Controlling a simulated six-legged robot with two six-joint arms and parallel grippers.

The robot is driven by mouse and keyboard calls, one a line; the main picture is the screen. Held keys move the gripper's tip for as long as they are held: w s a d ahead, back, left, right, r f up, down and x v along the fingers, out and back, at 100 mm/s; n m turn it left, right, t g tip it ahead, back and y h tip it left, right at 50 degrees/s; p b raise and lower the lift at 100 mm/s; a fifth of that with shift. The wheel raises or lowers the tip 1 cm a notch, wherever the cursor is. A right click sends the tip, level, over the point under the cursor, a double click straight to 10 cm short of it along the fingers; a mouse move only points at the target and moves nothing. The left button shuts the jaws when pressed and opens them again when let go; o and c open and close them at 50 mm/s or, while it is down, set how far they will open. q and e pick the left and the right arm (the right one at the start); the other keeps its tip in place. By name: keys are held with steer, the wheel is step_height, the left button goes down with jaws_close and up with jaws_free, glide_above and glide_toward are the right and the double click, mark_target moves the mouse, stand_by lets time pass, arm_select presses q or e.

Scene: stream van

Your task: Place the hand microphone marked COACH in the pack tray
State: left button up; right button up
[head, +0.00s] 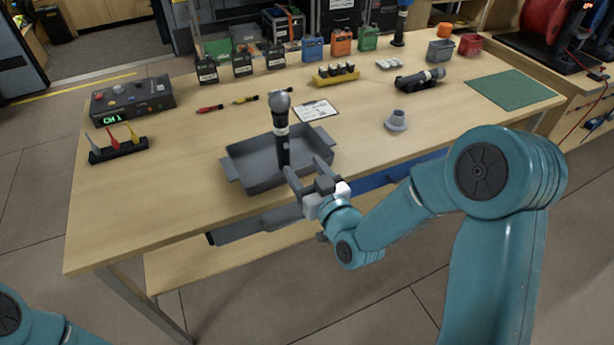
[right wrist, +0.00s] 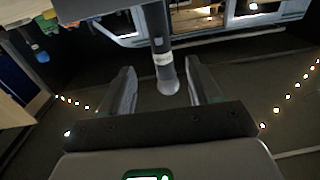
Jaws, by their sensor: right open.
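A hand microphone (head: 283,150) with a grey ball head, dark body and pale band stands upright at the grey pack tray (head: 245,185). Its lower end shows against the tray's inside; I cannot tell if it touches the floor. The band's writing is too small to read. My right gripper (head: 305,168) is open at the tray's right side, its fingers pointing toward the microphone. In the right wrist view the microphone (right wrist: 160,42) shows between the two spread fingers, with gaps on both sides. My left gripper is out of view.
A second microphone (head: 420,79) lies in a dark rest at the back right; a blue-topped one (head: 400,22) stands behind. A grey cone-shaped piece (head: 396,121), clipboard (head: 316,111) and control box (head: 132,100) are on the workbench.

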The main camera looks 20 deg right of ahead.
steer(key=s+a+f+g, duration=0.2)
steer(key=s+f+g, duration=0.1)
steer(key=f, duration=0.4)
steer(key=s+a+f+m+g+y, duration=0.1)
steer(key=s+f+g, duration=0.25)
steer(key=f, duration=0.45)
steer(key=s+a+f+g, duration=0.2)
steer(key=s+f+g, duration=0.15)
steer(key=f, duration=0.35)
steer(key=s+a+f+m+g, duration=0.1)
steer(key=s+f+g, duration=0.2)
steer(key=s, duration=0.5)
steer(key=s+a+f+g+y, duration=0.1)
steer(key=s+a+f+g, duration=0.1)
steer(key=s+f+g, duration=0.2)
steer(key=s+f, duration=0.2)
steer(key=s, duration=0.2)
steer(key=shift+m+g, duration=0.3)
steer(key=shift+m, duration=0.1)
